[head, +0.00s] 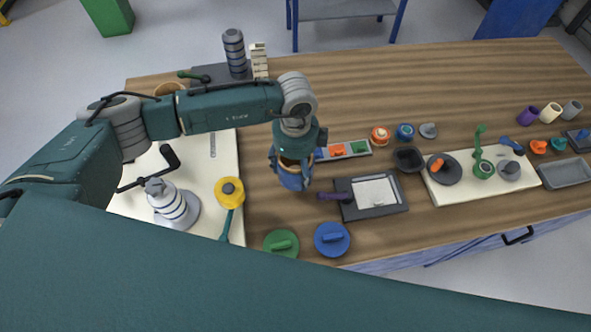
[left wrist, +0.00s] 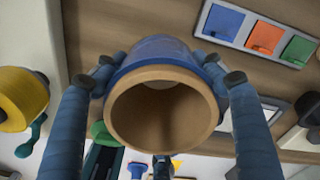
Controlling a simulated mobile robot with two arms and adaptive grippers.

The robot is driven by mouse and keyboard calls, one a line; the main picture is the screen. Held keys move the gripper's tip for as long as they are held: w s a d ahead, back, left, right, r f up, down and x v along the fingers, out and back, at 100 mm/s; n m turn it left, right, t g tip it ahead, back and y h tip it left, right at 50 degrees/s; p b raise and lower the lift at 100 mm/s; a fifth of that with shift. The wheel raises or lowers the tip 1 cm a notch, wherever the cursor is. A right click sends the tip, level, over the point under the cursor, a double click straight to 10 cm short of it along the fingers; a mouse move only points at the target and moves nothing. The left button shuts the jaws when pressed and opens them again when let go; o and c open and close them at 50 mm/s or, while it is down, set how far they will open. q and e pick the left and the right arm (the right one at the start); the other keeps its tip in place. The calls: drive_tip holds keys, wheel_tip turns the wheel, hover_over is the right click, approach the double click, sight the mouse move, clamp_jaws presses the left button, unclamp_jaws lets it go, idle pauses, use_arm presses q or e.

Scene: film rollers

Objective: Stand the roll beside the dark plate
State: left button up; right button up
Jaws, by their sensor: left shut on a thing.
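The roll (head: 292,181) is a blue cylinder with a hollow brown core. My left gripper (head: 291,166) is shut on it, over the wooden table near the middle. In the left wrist view the roll (left wrist: 160,47) sits between the fingers with its open brown end towards the camera. I cannot tell whether its far end touches the table. A round dark plate (head: 455,176) with an orange thing on it lies on the pale board to the right. A dark grey rectangular plate (head: 207,73) is at the back left, beside a striped stack. My right gripper is not in view.
A strip with coloured squares (head: 359,148) and a dark tray with a white sheet (head: 347,210) lie just right of the roll. Green (head: 281,243) and blue (head: 331,239) lids are in front. A yellow-topped tool (head: 229,191) is to the left. The back middle table is fairly clear.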

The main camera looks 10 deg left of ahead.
use_arm(q)
wheel_tip(320, 180, down, 2)
drive_tip(key=shift+f, duration=0.3)
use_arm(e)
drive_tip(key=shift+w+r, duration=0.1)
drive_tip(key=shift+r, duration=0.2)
use_arm(q)
drive_tip(key=shift+f, duration=0.2)
drive_tip(key=o, duration=1.2)
drive_tip(key=shift+o, duration=0.7)
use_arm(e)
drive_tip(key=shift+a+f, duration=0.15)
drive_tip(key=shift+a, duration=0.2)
use_arm(q)
drive_tip(key=shift+r, duration=0.1)
